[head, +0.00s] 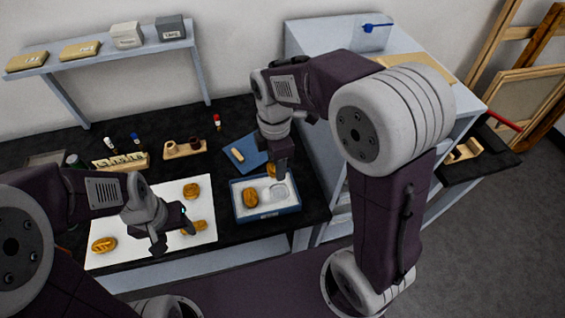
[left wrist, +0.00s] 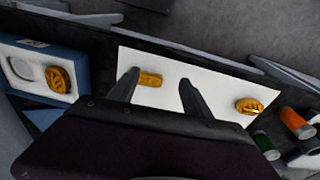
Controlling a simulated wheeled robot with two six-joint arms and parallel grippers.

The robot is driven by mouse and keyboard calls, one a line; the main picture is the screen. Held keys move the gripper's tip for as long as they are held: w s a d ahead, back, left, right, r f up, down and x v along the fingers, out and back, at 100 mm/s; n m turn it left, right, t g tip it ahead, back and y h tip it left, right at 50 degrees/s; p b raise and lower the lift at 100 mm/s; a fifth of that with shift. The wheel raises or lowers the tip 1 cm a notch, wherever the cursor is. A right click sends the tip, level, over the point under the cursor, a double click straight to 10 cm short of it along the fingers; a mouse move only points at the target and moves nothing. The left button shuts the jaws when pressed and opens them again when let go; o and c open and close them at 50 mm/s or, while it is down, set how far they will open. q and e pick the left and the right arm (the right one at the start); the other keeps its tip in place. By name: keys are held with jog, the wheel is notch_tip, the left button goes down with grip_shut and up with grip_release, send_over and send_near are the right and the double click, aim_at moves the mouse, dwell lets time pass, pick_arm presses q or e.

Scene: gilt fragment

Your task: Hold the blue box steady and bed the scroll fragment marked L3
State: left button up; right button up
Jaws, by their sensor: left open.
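The blue box (head: 268,214) stands on the dark bench, with a gold fragment (head: 250,197) and a pale round recess in its white inside; the box (left wrist: 40,45) also shows in the left wrist view. My right gripper (head: 281,172) points down at the box's far side, beside another gold fragment (head: 271,170); its jaws are unclear. My left gripper (head: 172,236) is open above the white sheet (head: 150,208). In the left wrist view a gold fragment (left wrist: 150,80) shows between its fingers, and another fragment (left wrist: 250,106) lies farther right. I cannot read L3 on any piece.
More gold fragments lie on the sheet, at the front left (head: 104,244) and back right (head: 192,190). Behind are a wooden rack (head: 120,162), a wooden holder (head: 185,150) and a blue pad (head: 245,152). A raised shelf (head: 100,48) and a grey cabinet (head: 310,40) bound the bench.

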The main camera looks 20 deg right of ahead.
pick_arm(q)
jog(key=shift+w+d, duration=0.1)
jog(key=shift+d, duration=0.3)
jog(key=c, duration=0.6)
jog(key=shift+o, duration=0.2)
jog(key=w+d+r+g+h, duration=0.1)
jog(key=w+d+r+h, duration=0.2)
jog(key=w+d+r, duration=0.6)
jog(key=x, duration=0.8)
jog(key=s+x, duration=0.1)
jog(key=x, duration=0.4)
jog(key=shift+d, duration=0.4)
